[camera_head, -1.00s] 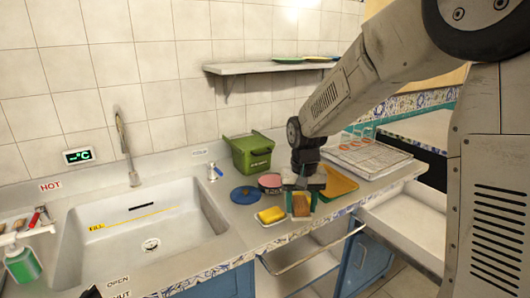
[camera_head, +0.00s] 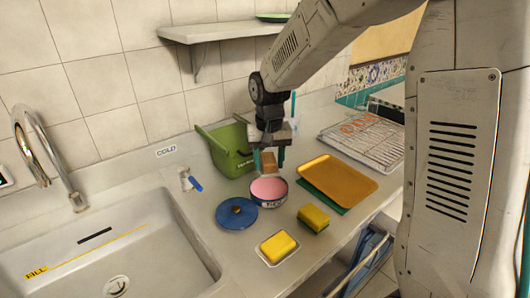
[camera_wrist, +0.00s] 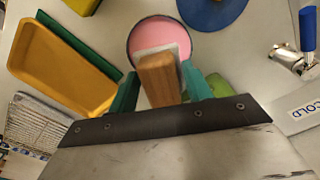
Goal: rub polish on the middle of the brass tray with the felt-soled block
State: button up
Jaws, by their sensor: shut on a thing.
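My gripper (camera_head: 268,160) is shut on the wooden felt-soled block (camera_head: 269,163), its teal fingers on either side. In the wrist view the block (camera_wrist: 158,82) shows a pale sole edge and overlaps the round tin of pink polish (camera_wrist: 160,32). In the head view the tin (camera_head: 269,189) is directly below or just in front of the block; I cannot tell whether they touch. The brass tray (camera_head: 338,179), orange-yellow and bare, lies to the right of the tin on a green cloth (camera_head: 316,195). It also shows at the left of the wrist view (camera_wrist: 62,70).
A blue lid (camera_head: 236,216) lies left of the tin. A yellow soap on a dish (camera_head: 279,248) and a yellow-green sponge (camera_head: 313,218) are in front. A green bin (camera_head: 228,148) stands behind, a wire rack (camera_head: 365,142) at right, the sink (camera_head: 110,250) at left.

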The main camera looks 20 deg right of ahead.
aim_at(269, 189)
jog(key=shift+d+f, duration=0.1)
jog(key=shift+f, duration=2.8)
jog(key=shift+s+f, duration=0.1)
jog(key=shift+f, duration=0.45)
jog(key=shift+r, duration=0.1)
jog(key=shift+r, duration=3.45)
